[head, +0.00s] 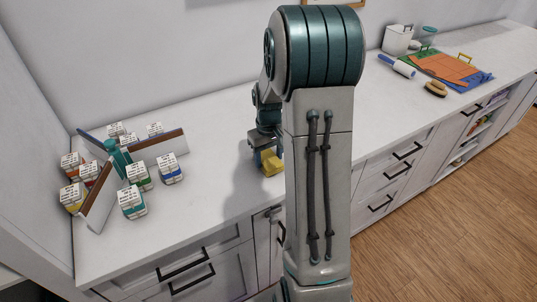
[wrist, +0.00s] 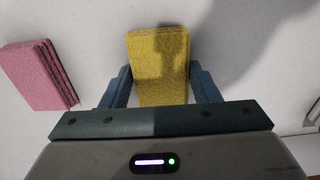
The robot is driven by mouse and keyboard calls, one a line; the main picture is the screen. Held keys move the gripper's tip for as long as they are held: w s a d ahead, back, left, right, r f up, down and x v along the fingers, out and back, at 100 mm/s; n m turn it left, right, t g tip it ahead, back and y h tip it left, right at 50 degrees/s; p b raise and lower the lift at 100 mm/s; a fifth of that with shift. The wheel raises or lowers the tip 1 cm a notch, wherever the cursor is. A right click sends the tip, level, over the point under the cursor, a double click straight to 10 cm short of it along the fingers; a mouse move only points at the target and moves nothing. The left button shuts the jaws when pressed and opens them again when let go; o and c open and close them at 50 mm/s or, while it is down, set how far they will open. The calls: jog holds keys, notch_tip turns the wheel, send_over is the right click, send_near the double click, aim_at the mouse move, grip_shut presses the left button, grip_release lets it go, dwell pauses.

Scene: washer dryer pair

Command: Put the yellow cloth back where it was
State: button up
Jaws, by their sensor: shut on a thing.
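The yellow cloth (head: 271,165) shows in the head view low at the counter, under my gripper (head: 266,153). In the wrist view the yellow cloth (wrist: 158,50) is a folded block between the two blue-grey fingers of my gripper (wrist: 161,85). My gripper is shut on it. A shadow falls over part of the cloth. I cannot tell whether the cloth touches the counter or is held just above it. My own arm hides part of the counter in the head view.
A folded pink cloth (wrist: 38,75) lies left of the gripper in the wrist view. On the white counter (head: 215,120), several small labelled boxes (head: 132,203) surround a divider (head: 160,147) at left. A lint roller (head: 397,66), brush (head: 435,89) and coloured mats (head: 447,67) lie at right.

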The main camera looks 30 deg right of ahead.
aim_at(269, 159)
jog(key=shift+f, duration=0.15)
jog(key=o, duration=1)
jog(key=shift+c, duration=0.2)
notch_tip(269, 159, up, 11)
jog(key=s+a+r+t, duration=0.1)
jog(key=s+a, duration=0.6)
jog(key=s, duration=0.2)
jog(key=s+a+r+t, duration=0.1)
jog(key=s+a+t, duration=0.1)
jog(key=s+a, duration=0.5)
jog(key=s, duration=0.3)
jog(key=shift+r+b, duration=0.15)
jog(key=shift+b, duration=0.15)
